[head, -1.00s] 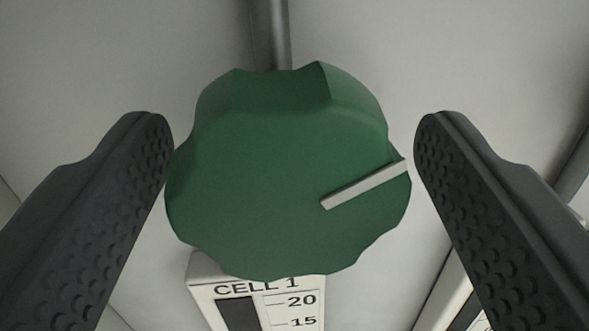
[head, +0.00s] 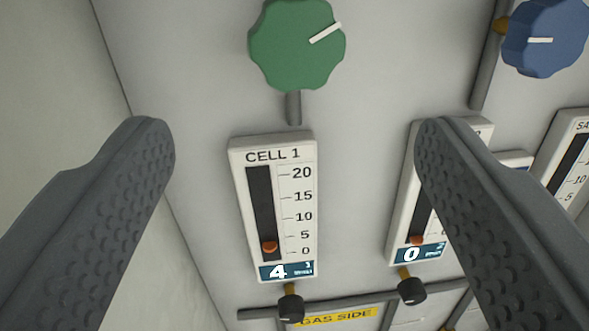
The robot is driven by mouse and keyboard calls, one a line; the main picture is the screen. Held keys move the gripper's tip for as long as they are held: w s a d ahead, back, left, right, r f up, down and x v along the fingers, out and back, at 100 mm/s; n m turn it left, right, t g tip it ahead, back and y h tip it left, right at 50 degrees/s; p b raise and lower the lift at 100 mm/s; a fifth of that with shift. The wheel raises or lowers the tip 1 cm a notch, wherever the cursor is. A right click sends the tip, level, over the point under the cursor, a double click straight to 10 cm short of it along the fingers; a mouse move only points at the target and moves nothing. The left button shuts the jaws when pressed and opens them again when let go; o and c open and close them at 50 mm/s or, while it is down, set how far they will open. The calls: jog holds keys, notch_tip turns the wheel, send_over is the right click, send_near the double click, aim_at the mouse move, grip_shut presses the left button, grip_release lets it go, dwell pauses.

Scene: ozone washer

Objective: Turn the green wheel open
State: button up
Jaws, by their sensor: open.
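The green wheel (head: 290,50) is a scalloped knob at the top of the head view, cut slightly by the upper edge. Its white pointer line slants up to the right. Below it the CELL 1 gauge (head: 305,190) shows an orange float low in its tube and the number 4 on its display. My gripper (head: 294,140) is open and empty, with one dark finger on each side of the picture. The fingers are apart from the wheel, which sits above and beyond their tips.
A blue knob (head: 545,38) is at the upper right. A second gauge (head: 408,190), reading 0, is partly behind my right finger, and another gauge (head: 572,140) is at the right edge. Small black knobs (head: 291,308) and a yellow GAS SIDE label (head: 335,317) are below.

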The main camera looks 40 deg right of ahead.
aim_at(299, 61)
jog(key=v, duration=0.2)
jog(key=shift+s+a, duration=0.2)
jog(key=shift+s, duration=0.1)
jog(key=shift+c, duration=0.2)
notch_tip(299, 61, down, 4)
jog(key=d+n+t+b, duration=0.15)
jog(key=t+b, duration=0.35)
jog(key=b, duration=0.7)
jog(key=shift+y, duration=0.4)
jog(key=p+x, duration=0.2)
jog(key=x, duration=0.1)
jog(key=p+x, duration=0.2)
jog(key=x, duration=0.2)
jog(key=d+p+x, duration=0.1)
jog(key=p+x, duration=0.1)
jog(key=x, duration=0.2)
jog(key=shift+s+r+p, duration=0.1)
jog(key=shift+r+p, duration=0.05)
jog(key=shift+p, duration=0.15)
jog(key=shift+p+x, duration=0.6)
jog(key=shift+x, duration=0.35)
jog(key=c, duration=0.9)
